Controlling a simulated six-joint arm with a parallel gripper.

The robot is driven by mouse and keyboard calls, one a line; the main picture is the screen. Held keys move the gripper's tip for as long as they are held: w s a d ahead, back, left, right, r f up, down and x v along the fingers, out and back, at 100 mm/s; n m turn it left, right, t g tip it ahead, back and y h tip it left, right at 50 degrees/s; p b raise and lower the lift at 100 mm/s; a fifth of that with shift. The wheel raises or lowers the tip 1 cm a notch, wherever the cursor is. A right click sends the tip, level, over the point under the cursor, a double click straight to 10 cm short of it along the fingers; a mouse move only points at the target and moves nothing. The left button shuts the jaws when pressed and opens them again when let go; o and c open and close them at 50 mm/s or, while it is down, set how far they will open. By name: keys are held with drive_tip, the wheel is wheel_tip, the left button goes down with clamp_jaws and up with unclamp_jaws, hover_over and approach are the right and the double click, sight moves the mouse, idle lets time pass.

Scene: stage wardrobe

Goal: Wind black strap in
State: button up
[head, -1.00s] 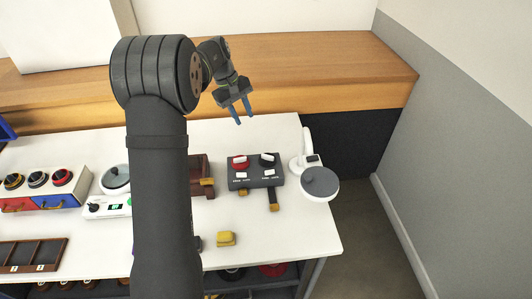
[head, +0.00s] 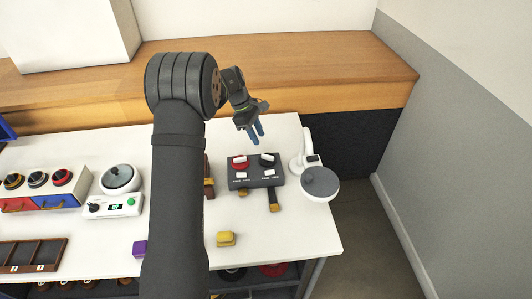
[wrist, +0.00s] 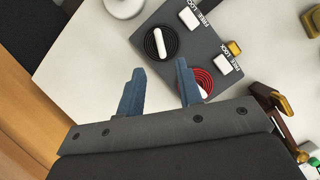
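A dark grey box (head: 256,182) on the white table has a black reel (head: 267,159) at its right and a red reel (head: 239,161) at its left, each with a white handle. A black strap (head: 273,196) runs out from the front edge on the black reel's side, with a gold end. A short gold end shows on the red side. The black reel (wrist: 160,43) and red reel (wrist: 201,80) show in the wrist view. My gripper (head: 257,140) is open and empty, behind and above the box, touching nothing visible. Its blue fingers are apart in the wrist view (wrist: 158,84).
White switches (head: 269,173) marked FREE and LOCK sit before the reels; their setting is unclear. A white stand with a grey round top (head: 320,181) stands close at right. A yellow block (head: 226,239) lies in front. A wooden ledge (head: 330,65) rises behind.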

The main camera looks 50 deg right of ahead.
sight(267, 155)
drive_tip(key=x, duration=0.8)
drive_tip(key=shift+s+f, duration=0.15)
drive_tip(key=shift+f, duration=0.2)
clamp_jaws()
